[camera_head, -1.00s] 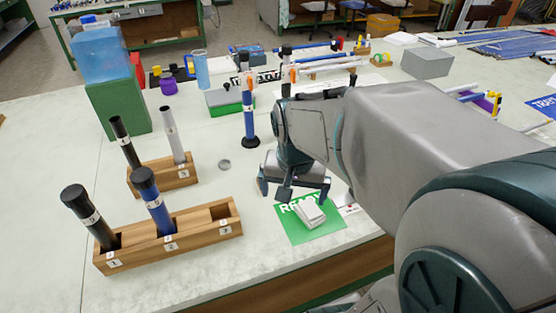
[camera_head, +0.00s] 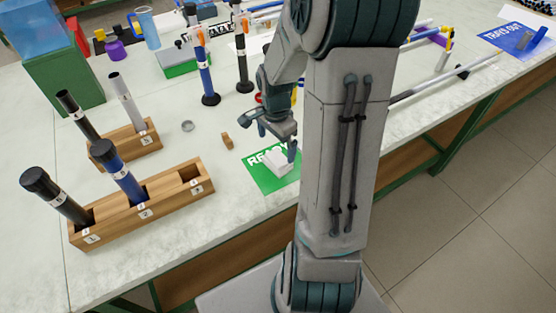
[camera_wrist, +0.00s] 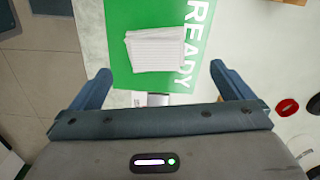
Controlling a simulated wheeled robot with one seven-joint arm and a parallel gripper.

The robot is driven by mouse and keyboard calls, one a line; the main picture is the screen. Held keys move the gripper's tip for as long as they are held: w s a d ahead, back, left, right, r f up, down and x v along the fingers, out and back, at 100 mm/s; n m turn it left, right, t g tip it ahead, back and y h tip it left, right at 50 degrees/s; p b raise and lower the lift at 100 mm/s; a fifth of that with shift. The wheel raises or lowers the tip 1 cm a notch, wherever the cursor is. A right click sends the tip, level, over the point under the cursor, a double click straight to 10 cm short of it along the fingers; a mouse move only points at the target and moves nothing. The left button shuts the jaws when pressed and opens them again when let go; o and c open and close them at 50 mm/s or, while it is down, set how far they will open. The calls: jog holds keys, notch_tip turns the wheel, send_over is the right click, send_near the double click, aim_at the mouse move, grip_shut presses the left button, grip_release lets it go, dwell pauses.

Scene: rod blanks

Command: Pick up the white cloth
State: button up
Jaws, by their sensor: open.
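The white cloth (camera_head: 279,160) lies folded on the green mat marked READY (camera_head: 268,181) near the table's front edge. In the wrist view the cloth (camera_wrist: 155,56) has fine ribbed lines and lies ahead of my gripper, roughly between the lines of its two fingers. My gripper (camera_head: 274,138) is open and empty, above and close to the mat. In the wrist view the fingertips of my gripper (camera_wrist: 158,72) are spread wider than the cloth. They do not touch it. My arm hides the right side of the mat in the head view.
A wooden rack (camera_head: 150,213) holding a black and a blue rod stands left of the mat. A smaller rack (camera_head: 128,145) with two rods stands behind it. A small wooden piece (camera_head: 227,141) lies just left of my gripper. Upright rods (camera_head: 206,75) stand behind.

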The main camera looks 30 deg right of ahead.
aim_at(277, 157)
jog(key=shift+s+f, duration=0.15)
jog(key=shift+f, duration=1.45)
jog(key=shift+s+f, duration=0.1)
jog(key=shift+f, duration=1.45)
jog(key=shift+c, duration=0.3)
jog(key=c, duration=0.9)
